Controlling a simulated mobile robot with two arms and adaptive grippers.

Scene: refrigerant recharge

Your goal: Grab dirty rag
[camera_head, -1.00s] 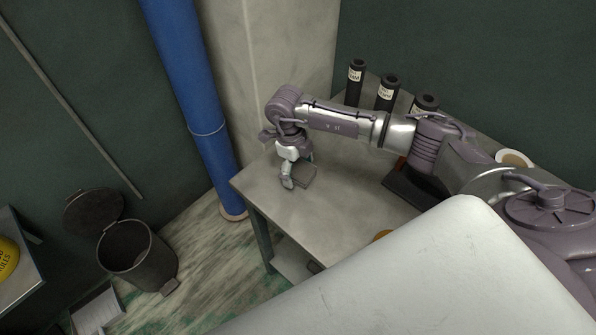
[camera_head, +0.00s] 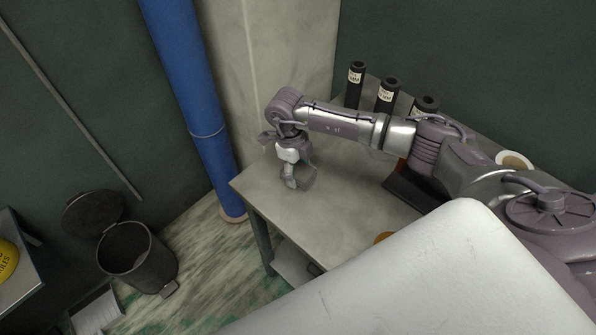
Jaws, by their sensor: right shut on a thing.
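The dirty rag (camera_head: 309,178) is a small grey-brown piece near the left end of the grey table (camera_head: 335,207). It looks crumpled, and part of it is hidden by my right gripper (camera_head: 292,182). My right gripper points down at the table and is shut on the rag. I cannot tell whether the rag still touches the table top. My left gripper is not in view.
Several black cylinders (camera_head: 386,95) stand along the table's back edge by the wall. A dark tray-like object (camera_head: 407,190) lies under my right arm. An open-lidded bin (camera_head: 135,262) stands on the floor left of the blue pipe (camera_head: 205,130).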

